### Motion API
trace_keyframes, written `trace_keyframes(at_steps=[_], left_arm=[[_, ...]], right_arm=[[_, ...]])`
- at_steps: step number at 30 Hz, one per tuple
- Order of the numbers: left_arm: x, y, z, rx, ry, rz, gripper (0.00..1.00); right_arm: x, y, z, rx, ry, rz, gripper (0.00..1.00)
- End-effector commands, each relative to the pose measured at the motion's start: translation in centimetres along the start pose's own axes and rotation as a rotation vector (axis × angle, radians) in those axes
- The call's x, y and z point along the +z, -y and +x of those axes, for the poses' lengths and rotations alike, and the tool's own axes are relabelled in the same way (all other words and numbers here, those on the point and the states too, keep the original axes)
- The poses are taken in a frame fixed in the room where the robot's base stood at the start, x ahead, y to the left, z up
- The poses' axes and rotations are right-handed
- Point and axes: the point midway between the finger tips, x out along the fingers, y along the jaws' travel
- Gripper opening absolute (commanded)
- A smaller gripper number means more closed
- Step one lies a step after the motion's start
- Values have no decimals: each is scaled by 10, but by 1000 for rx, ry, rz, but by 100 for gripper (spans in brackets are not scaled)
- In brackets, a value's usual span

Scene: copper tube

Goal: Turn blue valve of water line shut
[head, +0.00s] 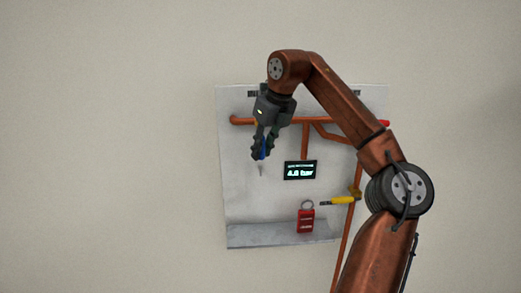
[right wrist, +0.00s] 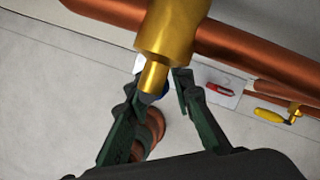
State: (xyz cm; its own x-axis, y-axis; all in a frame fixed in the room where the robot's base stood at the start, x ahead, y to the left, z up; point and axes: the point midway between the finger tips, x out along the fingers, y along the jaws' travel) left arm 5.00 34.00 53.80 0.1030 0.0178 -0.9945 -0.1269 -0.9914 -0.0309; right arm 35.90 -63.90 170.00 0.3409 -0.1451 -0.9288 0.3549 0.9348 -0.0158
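The blue valve handle (head: 264,151) shows as a small strip at my right gripper's fingers in the head view. In the right wrist view, a brass valve body (right wrist: 165,32) with a narrower stem comes down from the copper pipe. A bit of the blue handle (right wrist: 166,87) shows behind the stem, mostly hidden. My right gripper (right wrist: 163,88) is open, with its dark fingers apart on either side of the stem end and the blue. I cannot tell whether a finger touches the handle. It also shows in the head view (head: 262,152). My left gripper is not in view.
A pale wall panel (head: 240,190) carries copper pipes (head: 304,140) and a pressure display (head: 300,170) that appears to read 4.0 bar. A yellow handle (head: 343,200), a red tag (head: 306,220) and a red handle end (head: 385,123) sit to the right. A grey ledge (head: 265,237) runs along the bottom.

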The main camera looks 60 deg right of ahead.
Motion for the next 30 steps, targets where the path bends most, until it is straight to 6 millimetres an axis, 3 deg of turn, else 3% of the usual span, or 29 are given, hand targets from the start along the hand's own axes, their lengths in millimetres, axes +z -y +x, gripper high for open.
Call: trace_keyframes(at_steps=[5, 16, 30], left_arm=[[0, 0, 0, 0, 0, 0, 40], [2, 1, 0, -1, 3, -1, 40], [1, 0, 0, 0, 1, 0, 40]], right_arm=[[1, -1, 0, 2, 3, -1, 34], [2, -1, -9, 2, 4, 1, 34], [1, 0, -98, 0, 3, 3, 34]])
